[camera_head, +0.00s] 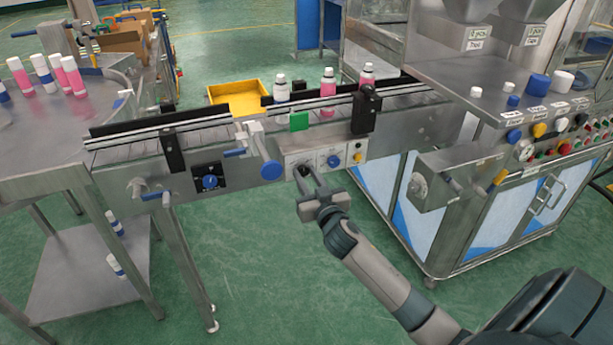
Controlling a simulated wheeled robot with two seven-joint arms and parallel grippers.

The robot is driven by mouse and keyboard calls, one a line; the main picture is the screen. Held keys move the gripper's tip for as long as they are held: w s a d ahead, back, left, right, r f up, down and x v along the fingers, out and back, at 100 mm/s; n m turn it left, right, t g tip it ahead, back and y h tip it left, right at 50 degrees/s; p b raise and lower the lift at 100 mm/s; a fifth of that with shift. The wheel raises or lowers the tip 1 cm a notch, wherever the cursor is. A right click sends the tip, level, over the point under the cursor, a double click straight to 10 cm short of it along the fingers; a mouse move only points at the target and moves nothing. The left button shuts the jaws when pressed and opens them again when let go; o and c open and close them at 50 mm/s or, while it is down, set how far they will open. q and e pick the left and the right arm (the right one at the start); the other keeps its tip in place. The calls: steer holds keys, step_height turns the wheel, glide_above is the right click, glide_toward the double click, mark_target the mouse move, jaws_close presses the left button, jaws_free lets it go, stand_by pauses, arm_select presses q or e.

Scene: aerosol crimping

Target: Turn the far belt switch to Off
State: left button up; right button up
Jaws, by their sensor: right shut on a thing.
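A conveyor belt (215,128) with metal rails runs across the upper middle. A light grey control box (317,148) hangs on its front side. My right gripper (305,178) is at the left part of this box, its fingers shut on a belt switch there. The fingers hide most of that switch, so I cannot read its setting. A blue knob (334,161) sits to its right on the same box. Another blue switch (210,182) is on a black plate further left. My left gripper is not in view.
Several bottles stand on the belt, including a pink one (328,82). A machine cabinet (480,185) stands at right, a round steel table (60,125) at left. The green floor below the belt is clear.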

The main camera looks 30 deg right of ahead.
steer(key=shift+n+p, duration=0.4)
steer(key=shift+n, duration=0.6)
steer(key=shift+r+n+p, duration=0.1)
steer(key=shift+n+p, duration=0.35)
steer(key=shift+n, duration=0.25)
steer(key=n+p, duration=0.1)
steer(key=n, duration=0.4)
steer(key=shift+a+p, duration=0.15)
steer(key=shift+p, duration=0.25)
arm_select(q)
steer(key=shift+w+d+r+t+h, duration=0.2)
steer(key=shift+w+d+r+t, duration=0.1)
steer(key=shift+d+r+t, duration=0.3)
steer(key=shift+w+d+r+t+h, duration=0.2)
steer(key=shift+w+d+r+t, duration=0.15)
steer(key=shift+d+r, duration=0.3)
arm_select(e)
steer(key=shift+n, duration=0.8)
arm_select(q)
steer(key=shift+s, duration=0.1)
arm_select(e)
steer(key=shift+f, duration=0.2)
steer(key=o, duration=1.1)
steer(key=shift+c, duration=0.2)
